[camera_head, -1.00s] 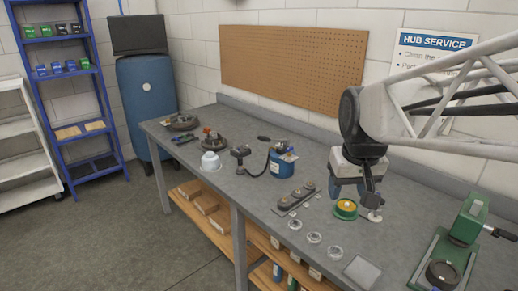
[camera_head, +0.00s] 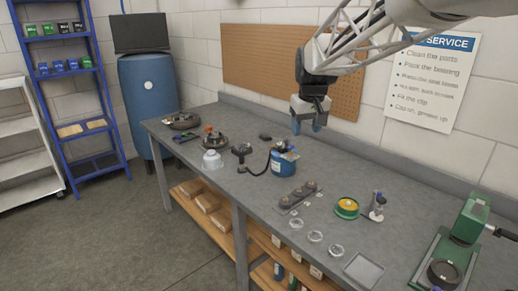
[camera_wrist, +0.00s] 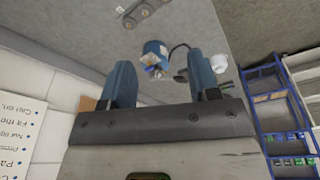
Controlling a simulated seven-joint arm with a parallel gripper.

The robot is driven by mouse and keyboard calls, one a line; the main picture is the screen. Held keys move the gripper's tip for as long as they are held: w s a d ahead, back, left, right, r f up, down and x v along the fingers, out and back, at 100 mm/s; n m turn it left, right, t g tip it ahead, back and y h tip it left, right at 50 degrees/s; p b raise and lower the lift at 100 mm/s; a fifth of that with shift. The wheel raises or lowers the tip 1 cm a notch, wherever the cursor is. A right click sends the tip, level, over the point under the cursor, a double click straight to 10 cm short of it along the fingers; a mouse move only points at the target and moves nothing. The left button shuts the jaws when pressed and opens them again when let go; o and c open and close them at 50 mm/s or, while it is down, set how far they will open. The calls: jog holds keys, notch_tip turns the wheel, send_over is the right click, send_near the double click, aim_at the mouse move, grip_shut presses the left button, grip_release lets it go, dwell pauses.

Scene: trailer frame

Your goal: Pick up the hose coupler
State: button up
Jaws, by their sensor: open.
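A blue grease can (camera_head: 284,162) stands on the bench. A black hose (camera_head: 257,173) curves from it to a dark coupler-like end piece (camera_head: 241,150), which I take to be the hose coupler. In the wrist view the can (camera_wrist: 154,50), the hose (camera_wrist: 178,47) and the dark end piece (camera_wrist: 182,76) lie beyond the fingers; the end piece is small and partly unclear. My gripper (camera_head: 308,127) is open and empty, raised above the bench, to the right of the can and higher than it. Its two blue fingers (camera_wrist: 160,75) show in the wrist view.
A white dome (camera_head: 212,160) stands left of the coupler. A dark block with round parts (camera_head: 298,195), a green-rimmed yellow dish (camera_head: 346,208) and a small upright fitting (camera_head: 378,206) are on the right. A green press (camera_head: 465,225) stands at the right end. A pegboard (camera_head: 260,60) hangs behind.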

jog(key=w+a+f+n, duration=0.1)
jog(key=w+a, duration=0.2)
jog(key=w, duration=0.4)
jog(key=w+a+f, duration=0.2)
jog(key=w+a, duration=0.1)
jog(key=w, duration=0.4)
jog(key=n+g, duration=0.2)
jog(key=n, duration=0.2)
send_over(242, 157)
jog(key=f, duration=2.1)
jog(key=shift+w+d+f, duration=0.1)
jog(key=shift+d+f, duration=0.1)
jog(key=shift+f, duration=0.05)
jog(key=shift+w+a+f, duration=0.15)
jog(key=shift+a+f, duration=0.2)
jog(key=shift+f, duration=0.25)
jog(key=shift+f, duration=1.3)
jog(key=shift+f, duration=2.6)
